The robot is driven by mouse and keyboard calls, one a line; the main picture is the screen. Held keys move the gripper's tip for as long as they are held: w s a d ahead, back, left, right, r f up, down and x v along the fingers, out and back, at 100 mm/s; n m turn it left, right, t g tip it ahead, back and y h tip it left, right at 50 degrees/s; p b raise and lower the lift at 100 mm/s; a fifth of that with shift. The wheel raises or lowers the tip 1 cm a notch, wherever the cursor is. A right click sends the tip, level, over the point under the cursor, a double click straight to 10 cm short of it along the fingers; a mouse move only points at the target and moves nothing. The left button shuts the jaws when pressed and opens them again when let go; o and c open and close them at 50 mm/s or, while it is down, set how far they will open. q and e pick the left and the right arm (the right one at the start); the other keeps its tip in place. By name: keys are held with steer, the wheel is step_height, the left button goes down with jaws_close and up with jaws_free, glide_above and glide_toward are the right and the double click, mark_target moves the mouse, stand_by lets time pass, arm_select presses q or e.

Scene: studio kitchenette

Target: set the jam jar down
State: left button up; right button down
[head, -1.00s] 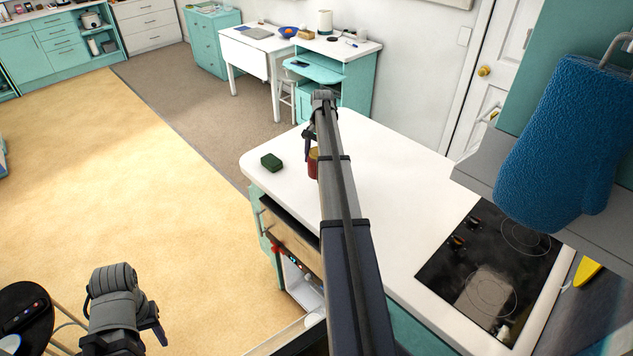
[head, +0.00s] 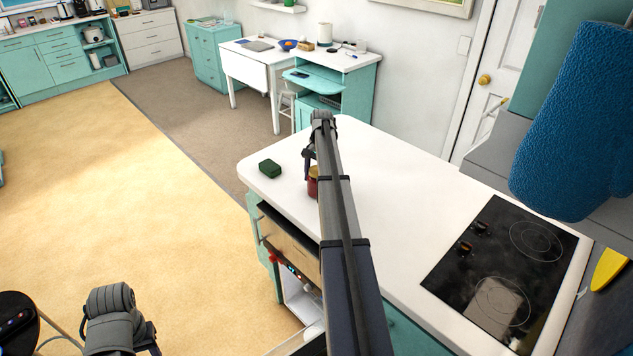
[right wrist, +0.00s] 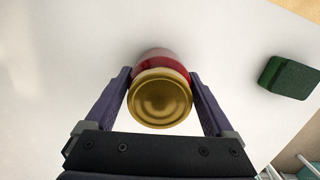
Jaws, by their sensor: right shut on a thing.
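The jam jar (head: 312,185) is red with a gold lid, and in the head view my right arm covers much of it. In the right wrist view the lid of the jar (right wrist: 160,98) faces the camera, with red glass beyond it. My right gripper (right wrist: 162,90) is shut on the jar, one finger on each side. The jar is over the white countertop (head: 395,190), near its far left part; I cannot tell whether its base touches. My left gripper (head: 148,338) is at the lower left of the head view, mostly hidden by its own arm, its jaws unclear.
A dark green block (head: 270,168) lies on the counter left of the jar, near the edge. A black cooktop (head: 500,275) is at the right. A blue oven mitt (head: 575,125) hangs at the upper right. The counter between jar and cooktop is clear.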

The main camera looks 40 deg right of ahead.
steer(key=shift+f, duration=0.1)
jaws_free()
steer(key=r+p, duration=0.4)
steer(key=d+r+p, duration=0.1)
steer(key=r+p, duration=0.7)
steer(key=shift+w+d+r, duration=0.15)
steer(key=shift+r, duration=0.05)
steer(key=shift+f, duration=0.1)
